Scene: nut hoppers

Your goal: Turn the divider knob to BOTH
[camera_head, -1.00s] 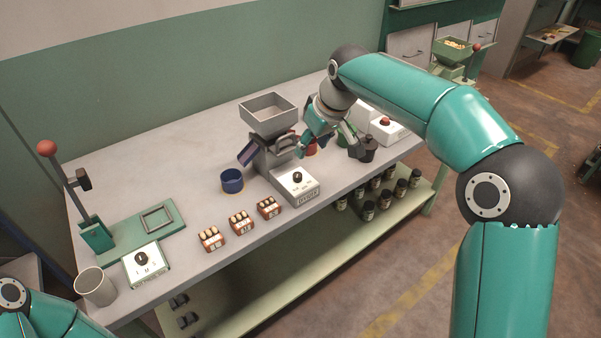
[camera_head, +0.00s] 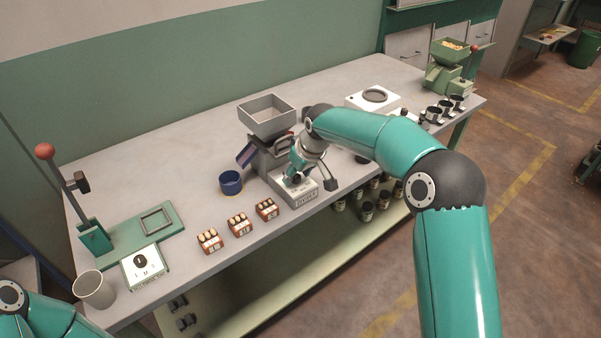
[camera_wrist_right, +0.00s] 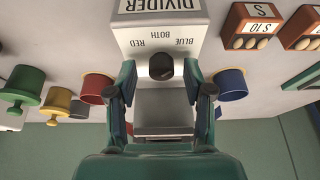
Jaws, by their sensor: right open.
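The divider box (camera_head: 306,194) is a white block with a "DIVIDER" front label, at the bench's front middle. Its dark round knob (camera_wrist_right: 161,67) shows in the right wrist view, below the upside-down words BLUE, BOTH and RED. I cannot tell which word the knob points at. My right gripper (camera_head: 308,181) is over the box. In the wrist view its open fingers (camera_wrist_right: 160,72) stand on either side of the knob, with gaps; contact is not visible. The grey hopper (camera_head: 267,116) stands behind the box. My left gripper is out of view.
A blue cup (camera_head: 230,183) stands left of the box and a red cup (camera_wrist_right: 97,88) on its other side. Small nut crates (camera_head: 238,223) line the front edge. Green and yellow lidded pots (camera_wrist_right: 22,86) show in the wrist view.

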